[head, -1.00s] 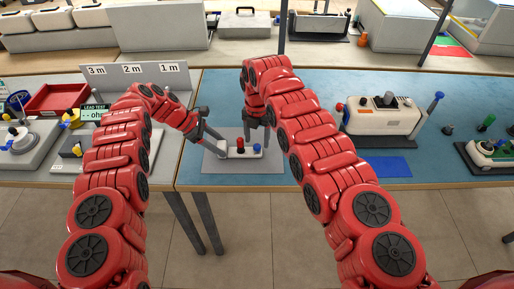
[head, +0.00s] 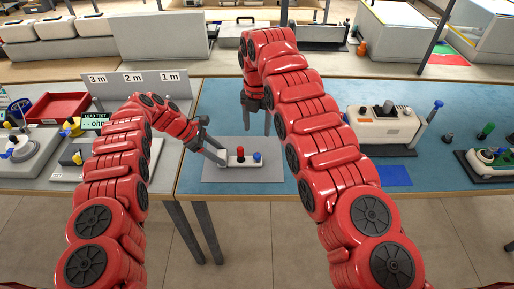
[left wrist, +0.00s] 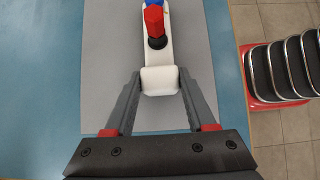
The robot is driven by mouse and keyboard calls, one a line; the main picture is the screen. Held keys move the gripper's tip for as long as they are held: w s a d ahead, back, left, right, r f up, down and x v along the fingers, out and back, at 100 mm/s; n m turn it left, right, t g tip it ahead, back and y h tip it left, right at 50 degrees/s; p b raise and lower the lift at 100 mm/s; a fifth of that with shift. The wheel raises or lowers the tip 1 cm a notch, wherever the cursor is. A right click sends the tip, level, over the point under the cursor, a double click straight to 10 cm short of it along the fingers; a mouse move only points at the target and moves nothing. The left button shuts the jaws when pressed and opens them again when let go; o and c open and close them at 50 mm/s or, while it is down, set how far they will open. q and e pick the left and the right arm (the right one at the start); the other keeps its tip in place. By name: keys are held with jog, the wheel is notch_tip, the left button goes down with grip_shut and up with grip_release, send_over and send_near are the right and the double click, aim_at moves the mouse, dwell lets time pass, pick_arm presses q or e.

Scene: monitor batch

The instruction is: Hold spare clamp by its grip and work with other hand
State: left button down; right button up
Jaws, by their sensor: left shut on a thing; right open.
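The spare clamp (head: 241,161) is a small white body with a red knob and a blue knob on top. It is over a grey mat on the blue table; I cannot tell whether it touches the mat. My left gripper (head: 221,158) is shut on its white left end. In the left wrist view, both fingers (left wrist: 159,82) flank the white block-like end of the clamp (left wrist: 160,60), with the red knob beyond. My right gripper (head: 257,122) is open and empty, behind and above the clamp.
A larger white device (head: 383,122) with a blue-tipped lever stands to the right, behind a blue pad (head: 393,176). Another device with green and blue knobs (head: 494,160) is at the far right. A red tray (head: 58,107) is on the left table.

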pick_arm(q)
jog(key=shift+c, duration=0.7)
grip_release()
